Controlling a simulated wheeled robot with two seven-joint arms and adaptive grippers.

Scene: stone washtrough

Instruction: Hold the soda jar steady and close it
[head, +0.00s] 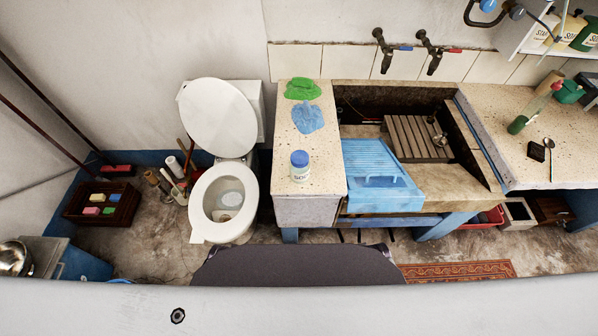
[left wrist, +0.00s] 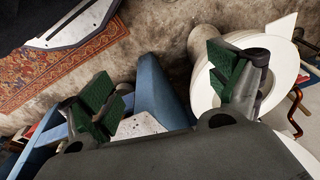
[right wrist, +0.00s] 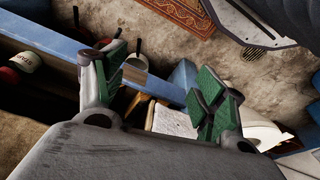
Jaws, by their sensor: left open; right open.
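The soda jar (head: 299,166) is white with a blue lid on top and a printed label. It stands upright on the speckled stone counter (head: 318,184), near the counter's front, left of the wash trough. Whether the lid is fully seated cannot be told. Neither gripper shows in the head view. In the left wrist view my left gripper (left wrist: 165,98) is open and empty, its green pads wide apart. In the right wrist view my right gripper (right wrist: 160,93) is open and empty. The jar is not seen in either wrist view.
A green cloth (head: 302,89) and a blue cloth (head: 308,117) lie behind the jar. A blue washboard (head: 377,170) leans in the stone trough (head: 464,176) to its right. A toilet (head: 221,200) stands left of the counter. The counter around the jar is clear.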

